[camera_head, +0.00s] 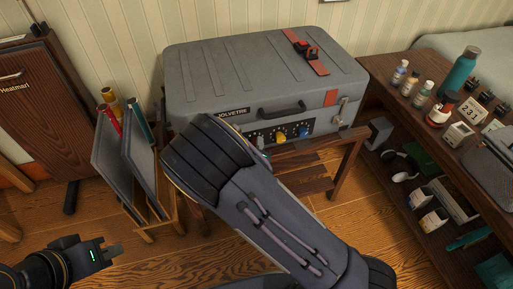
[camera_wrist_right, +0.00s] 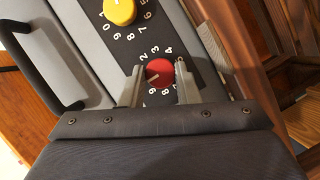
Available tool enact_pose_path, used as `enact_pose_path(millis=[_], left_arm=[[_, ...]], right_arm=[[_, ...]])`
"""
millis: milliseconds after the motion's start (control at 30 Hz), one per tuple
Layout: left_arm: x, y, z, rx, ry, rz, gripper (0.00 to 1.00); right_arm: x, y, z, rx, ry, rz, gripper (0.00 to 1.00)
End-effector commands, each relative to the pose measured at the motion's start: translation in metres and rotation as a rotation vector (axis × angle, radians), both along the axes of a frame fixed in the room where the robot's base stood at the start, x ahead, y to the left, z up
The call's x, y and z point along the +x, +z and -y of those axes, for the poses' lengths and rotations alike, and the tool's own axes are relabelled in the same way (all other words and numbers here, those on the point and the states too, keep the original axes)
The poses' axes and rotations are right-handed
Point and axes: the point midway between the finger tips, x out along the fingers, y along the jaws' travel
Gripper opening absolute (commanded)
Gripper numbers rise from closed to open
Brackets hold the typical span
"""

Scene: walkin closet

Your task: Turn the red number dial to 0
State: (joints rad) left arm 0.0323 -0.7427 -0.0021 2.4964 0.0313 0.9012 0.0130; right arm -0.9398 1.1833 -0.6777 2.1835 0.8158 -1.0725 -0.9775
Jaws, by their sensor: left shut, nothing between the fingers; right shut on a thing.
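The red number dial (camera_wrist_right: 160,74) shows in the right wrist view on the dark panel of the grey case (camera_head: 215,60). White digits ring it, with 2, 3 and 4 above it. A short pale mark on its face points to the lower left; the digit it meets is hidden or unclear. My right gripper (camera_wrist_right: 160,68) is shut on the red dial, one finger on each side. In the head view my right arm hides the red dial and this gripper. My left gripper (camera_head: 112,251) is shut and empty, low at the left, far from the case.
A yellow dial (camera_wrist_right: 120,11) and a blue dial (camera_head: 303,131) are on the same panel. The case's black handle (camera_head: 283,110) sits just above. Dark folders (camera_head: 112,158) stand left. A shelf (camera_head: 397,112) with bottles stands right.

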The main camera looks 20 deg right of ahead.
Motion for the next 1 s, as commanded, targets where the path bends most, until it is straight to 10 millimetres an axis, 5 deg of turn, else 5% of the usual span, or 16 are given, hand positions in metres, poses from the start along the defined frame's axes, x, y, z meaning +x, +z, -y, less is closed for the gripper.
enact_pose_path(millis=[67, 100, 267, 567, 1000], left_arm=[[0.000, 0.000, 0.000, 0.000, 0.000, 0.000, 0.00], [0.000, 0.000, 0.000, 0.000, 0.000, 0.000, 0.00], [0.000, 0.000, 0.000, 0.000, 0.000, 0.000, 0.00], [0.000, 0.001, 0.000, 0.000, 0.000, 0.000, 0.00], [0.000, 0.016, 0.000, 0.000, 0.000, 0.000, 0.00]], right_arm=[[0.000, 0.000, -0.001, 0.001, 0.002, -0.001, 0.06], [0.000, 0.000, -0.001, 0.001, 0.002, -0.001, 0.31], [0.000, 0.000, 0.000, 0.002, 0.002, -0.001, 0.50], [-0.003, 0.001, -0.001, 0.002, 0.002, -0.001, 0.50], [-0.063, 0.014, -0.022, 0.002, 0.004, -0.002, 0.50]])
